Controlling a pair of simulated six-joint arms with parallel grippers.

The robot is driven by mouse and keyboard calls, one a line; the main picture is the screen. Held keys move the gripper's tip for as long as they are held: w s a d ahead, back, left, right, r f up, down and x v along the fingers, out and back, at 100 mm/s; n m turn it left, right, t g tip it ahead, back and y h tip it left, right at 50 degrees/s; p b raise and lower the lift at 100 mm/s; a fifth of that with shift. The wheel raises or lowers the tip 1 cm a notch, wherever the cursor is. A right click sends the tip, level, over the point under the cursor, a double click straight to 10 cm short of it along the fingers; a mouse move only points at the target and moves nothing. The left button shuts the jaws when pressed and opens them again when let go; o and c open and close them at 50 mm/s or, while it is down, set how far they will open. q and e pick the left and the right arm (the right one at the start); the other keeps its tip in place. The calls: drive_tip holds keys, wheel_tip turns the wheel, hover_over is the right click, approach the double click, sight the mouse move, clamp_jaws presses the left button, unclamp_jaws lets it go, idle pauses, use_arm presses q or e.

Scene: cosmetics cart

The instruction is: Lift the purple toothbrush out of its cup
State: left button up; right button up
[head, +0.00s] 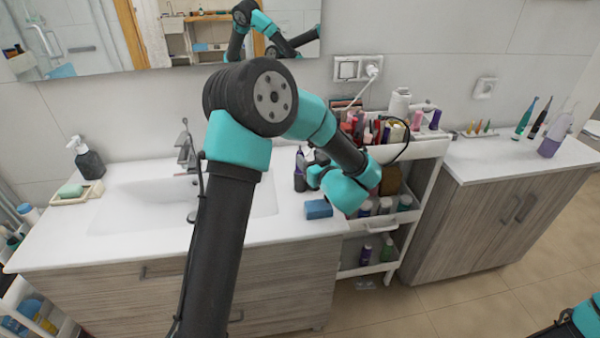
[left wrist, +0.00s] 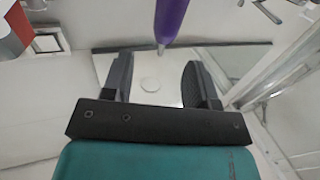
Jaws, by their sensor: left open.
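The purple toothbrush (head: 299,156) stands in a dark cup (head: 300,180) on the counter, right of the sink. My left gripper (head: 315,166) is just to the right of the cup and toothbrush, its fingers partly hidden by the wrist. In the left wrist view, a purple handle (left wrist: 171,18) points down at the top of the picture, in line with the gap between the open fingers (left wrist: 158,80). Nothing is between the fingers; the cup cannot be made out there. My right gripper is out of view.
A blue sponge (head: 318,209) lies on the counter close to the left gripper. A white cart (head: 425,150) with several cosmetics stands to the right. The faucet (head: 186,150) rises behind the sink (head: 150,200). A soap dispenser (head: 88,160) is far left.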

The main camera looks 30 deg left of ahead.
sight(301, 150)
use_arm(q)
drive_tip(key=shift+w+a, duration=0.15)
drive_tip(key=shift+a, duration=0.05)
drive_tip(key=shift+x, duration=2.6)
drive_tip(key=shift+a, duration=0.1)
drive_tip(key=shift+c, duration=0.2)
clamp_jaws()
